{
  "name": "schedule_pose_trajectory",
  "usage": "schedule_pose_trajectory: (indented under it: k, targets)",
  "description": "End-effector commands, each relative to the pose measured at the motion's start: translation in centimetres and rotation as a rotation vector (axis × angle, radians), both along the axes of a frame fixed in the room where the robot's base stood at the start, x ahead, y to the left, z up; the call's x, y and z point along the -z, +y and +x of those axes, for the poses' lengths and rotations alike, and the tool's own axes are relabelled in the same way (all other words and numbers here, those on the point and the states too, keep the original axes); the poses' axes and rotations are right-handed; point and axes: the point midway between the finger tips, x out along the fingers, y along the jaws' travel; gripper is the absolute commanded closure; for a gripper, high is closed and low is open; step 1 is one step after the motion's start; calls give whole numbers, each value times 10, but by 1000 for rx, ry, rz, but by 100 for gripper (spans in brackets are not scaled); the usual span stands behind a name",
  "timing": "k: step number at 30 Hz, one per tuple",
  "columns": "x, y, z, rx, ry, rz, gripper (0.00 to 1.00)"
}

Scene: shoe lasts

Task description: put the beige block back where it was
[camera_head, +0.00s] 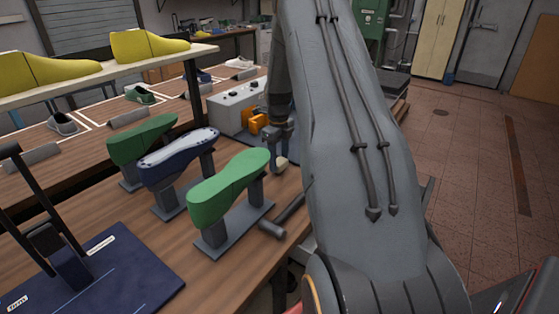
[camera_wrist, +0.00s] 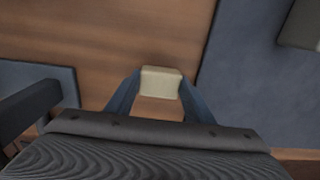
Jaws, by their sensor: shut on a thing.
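The beige block (camera_wrist: 160,82) sits between the two fingers of my gripper (camera_wrist: 159,92) in the wrist view, with bare wooden tabletop around it. In the head view the beige block (camera_head: 281,164) shows small at the tip of my gripper (camera_head: 279,153), just right of the light green shoe last's toe. My gripper is shut on it. My arm hides part of the area. I cannot tell whether the block touches the wooden table (camera_head: 228,284) or hangs just above it.
The light green last (camera_head: 230,184), a dark blue last (camera_head: 178,157) and a darker green last (camera_head: 143,138) stand on posts left of my gripper. A grey box with knobs (camera_head: 235,105) is behind it. A dark hammer-like tool (camera_head: 273,229) lies in front.

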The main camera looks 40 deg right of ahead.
Motion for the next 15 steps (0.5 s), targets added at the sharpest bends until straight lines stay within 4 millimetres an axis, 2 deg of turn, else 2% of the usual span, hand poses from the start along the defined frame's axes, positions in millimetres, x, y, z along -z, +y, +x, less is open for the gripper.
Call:
schedule_pose_trajectory:
  k: [3,14,15]
  targets:
    - [9,0,0,0,0,-1,70]
    - [14,0,0,0,0,-1,70]
    - [14,0,0,0,0,-1,47]
